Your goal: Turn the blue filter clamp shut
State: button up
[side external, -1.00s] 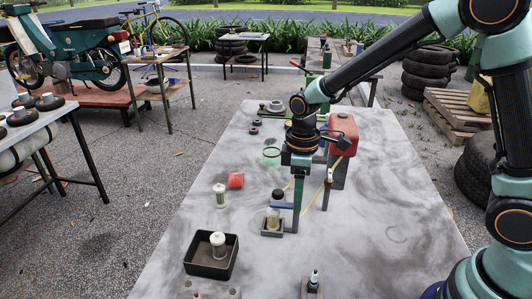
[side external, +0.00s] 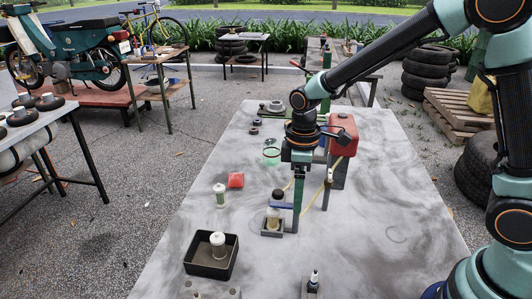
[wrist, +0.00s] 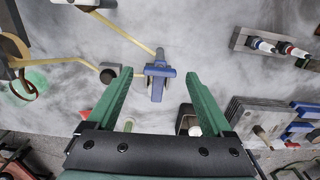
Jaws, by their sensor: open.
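The blue filter clamp (side external: 282,206) is a blue bar across the small filter unit on the table in the side external view. In the wrist view the clamp (wrist: 158,72) is a blue T-shaped piece, seen between the finger tips. My gripper (wrist: 158,73) is open, with one green finger on each side of the clamp and a visible gap on both sides. In the side view my gripper (side external: 302,205) points down beside the filter unit and partly hides it. Contact with the clamp cannot be told.
A red tank (side external: 343,134) stands just behind my gripper, with yellow hoses (wrist: 128,32) running close by. A black tray (side external: 210,267) with a white-topped part and a red block (side external: 236,180) lie to the left. The right of the table is clear.

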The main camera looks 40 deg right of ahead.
notch_tip(320, 180, up, 11)
dwell(0.4)
jog(key=shift+r, duration=0.15)
jog(key=s+d+r+m+t, duration=0.3)
jog(key=s+d+m+t, duration=0.2)
jog(key=s+d+m, duration=0.2)
jog(key=shift+s+d+m+t, duration=0.2)
jog(key=shift+s+m+t, duration=0.1)
jog(key=shift+s+m, duration=1)
jog(key=shift+s+r, duration=0.1)
jog(key=shift+s, duration=0.1)
